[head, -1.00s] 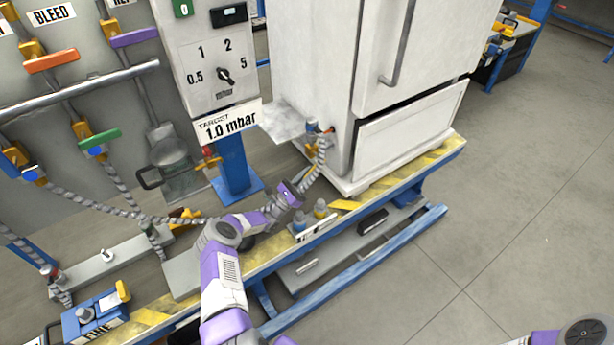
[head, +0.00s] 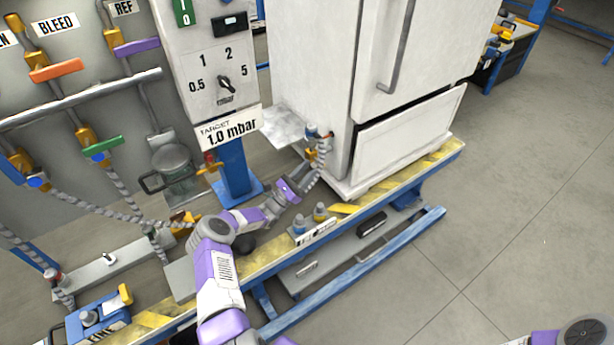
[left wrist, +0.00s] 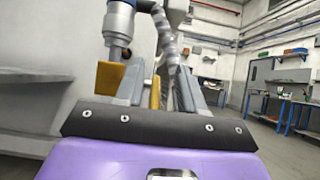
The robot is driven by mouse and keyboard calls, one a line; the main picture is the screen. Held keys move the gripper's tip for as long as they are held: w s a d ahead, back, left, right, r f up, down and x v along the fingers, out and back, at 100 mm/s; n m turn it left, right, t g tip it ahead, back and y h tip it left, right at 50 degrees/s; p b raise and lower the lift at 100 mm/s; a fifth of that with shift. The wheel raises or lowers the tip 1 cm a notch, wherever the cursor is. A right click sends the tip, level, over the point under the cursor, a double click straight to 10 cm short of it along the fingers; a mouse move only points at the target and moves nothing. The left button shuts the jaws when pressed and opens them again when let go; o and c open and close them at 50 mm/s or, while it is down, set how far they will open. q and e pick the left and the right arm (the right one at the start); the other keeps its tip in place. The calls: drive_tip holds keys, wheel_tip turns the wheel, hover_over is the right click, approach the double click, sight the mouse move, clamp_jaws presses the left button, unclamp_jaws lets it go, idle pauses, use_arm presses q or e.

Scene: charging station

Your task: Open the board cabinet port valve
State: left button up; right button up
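The port valve (head: 311,133) sits low on the left side of the white cabinet (head: 310,75). It has a blue-grey body, an orange-yellow handle and a braided hose (head: 320,160) hanging from it. My left gripper (head: 303,171) is just below the valve, beside the hose. In the left wrist view, my left gripper (left wrist: 158,88) has its fingers apart. A yellow handle part (left wrist: 109,77) shows left of the left finger, and another yellow bit shows between the fingers. Whether the fingers touch the handle cannot be told. My right gripper is out of view.
A grey shelf plate (head: 285,124) juts from the cabinet beside the valve. A gauge panel (head: 213,75) on a blue post stands to the left. The floor on the right is clear.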

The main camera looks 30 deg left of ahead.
use_arm(q)
wheel_tip(320, 180, up, 6)
drive_tip(key=shift+f+p, duration=0.15)
drive_tip(key=shift+p, duration=0.7)
